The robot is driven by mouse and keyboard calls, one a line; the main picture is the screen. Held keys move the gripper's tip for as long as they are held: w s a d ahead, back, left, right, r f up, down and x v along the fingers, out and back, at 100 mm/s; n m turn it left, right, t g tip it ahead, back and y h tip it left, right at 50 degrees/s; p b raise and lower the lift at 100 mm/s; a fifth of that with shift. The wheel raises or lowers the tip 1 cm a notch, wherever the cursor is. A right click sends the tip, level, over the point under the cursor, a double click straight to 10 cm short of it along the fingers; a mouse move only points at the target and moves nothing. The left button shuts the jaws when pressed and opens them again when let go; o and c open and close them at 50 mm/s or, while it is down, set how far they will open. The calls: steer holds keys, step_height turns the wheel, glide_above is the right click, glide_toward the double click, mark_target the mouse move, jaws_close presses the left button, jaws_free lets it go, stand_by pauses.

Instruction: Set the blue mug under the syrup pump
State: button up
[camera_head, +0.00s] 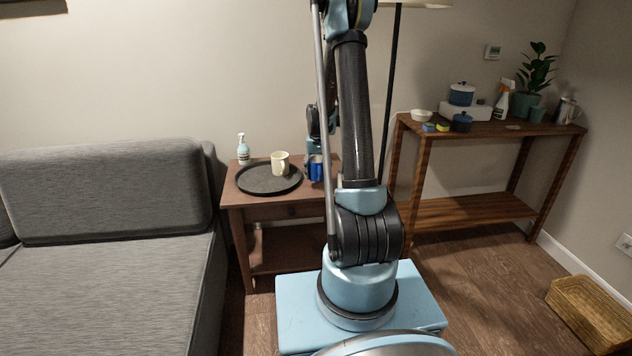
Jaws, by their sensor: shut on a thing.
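The blue mug (315,172) is at the right side of the small wooden side table, partly hidden behind my arm. My gripper (314,155) is shut on the mug from above; its fingertips are small and partly hidden. I cannot tell whether the mug touches the tabletop. A pump bottle (243,149) with a pale top and greenish body stands at the back left of the same table. It may be the syrup pump, but its label is too small to read. The mug is well to the right of this bottle, apart from it.
A round black tray (262,186) lies on the side table (235,197) between bottle and mug, with a cream mug (280,163) on it. A grey sofa (110,190) stands left. A wooden console (490,130) at right holds pots, a spray bottle and a plant. A wicker basket (588,312) lies on the floor.

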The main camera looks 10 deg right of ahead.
mark_target(317, 179)
steer(key=shift+f, duration=1.85)
steer(key=o, duration=1.4)
